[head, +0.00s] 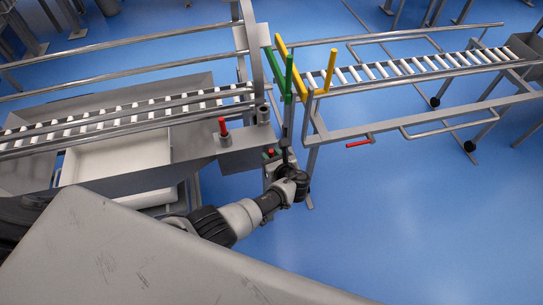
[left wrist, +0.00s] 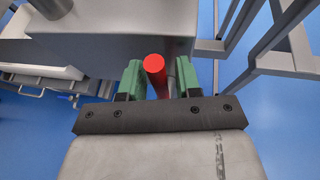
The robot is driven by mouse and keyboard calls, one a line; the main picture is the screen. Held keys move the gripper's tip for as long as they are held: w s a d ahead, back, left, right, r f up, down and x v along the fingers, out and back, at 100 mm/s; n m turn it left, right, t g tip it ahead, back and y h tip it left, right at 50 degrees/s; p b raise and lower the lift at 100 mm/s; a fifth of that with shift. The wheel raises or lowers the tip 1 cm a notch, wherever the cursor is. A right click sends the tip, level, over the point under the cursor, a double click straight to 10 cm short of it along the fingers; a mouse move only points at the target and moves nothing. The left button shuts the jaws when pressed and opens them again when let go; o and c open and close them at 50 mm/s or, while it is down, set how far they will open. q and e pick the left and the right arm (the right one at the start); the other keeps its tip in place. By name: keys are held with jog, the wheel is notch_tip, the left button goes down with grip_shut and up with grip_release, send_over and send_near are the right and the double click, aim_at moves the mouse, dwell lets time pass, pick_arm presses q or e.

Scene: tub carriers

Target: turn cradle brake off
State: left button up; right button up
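A red lever (left wrist: 154,66) stands between the two green-padded fingers of my left gripper (left wrist: 160,82) in the left wrist view. Its round red end points toward the camera, and narrow gaps seem to show between it and the pads, so the fingers look open around it. In the head view my left gripper (head: 271,154) is at the lower edge of the grey steel frame, with a small bit of red between its fingers. I cannot tell from the frames whether this lever is the cradle brake. My right gripper is not in view.
A red-topped post (head: 222,127) stands on the grey deck. A roller conveyor (head: 110,118) lies left, above a pale tub (head: 125,160). A roller cart (head: 420,65) with a red handle (head: 358,144) stands right. Green (head: 289,75) and yellow (head: 330,70) posts rise between. Blue floor is clear at lower right.

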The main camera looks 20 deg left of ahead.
pick_arm(q)
jog(key=shift+o, duration=0.4)
jog(key=shift+s+d+r, duration=0.2)
jog(key=shift+d, duration=0.1)
jog(key=p+v, duration=0.2)
jog(key=v, duration=0.8)
jog(key=shift+s+a+f, duration=0.1)
jog(key=shift+f, duration=0.05)
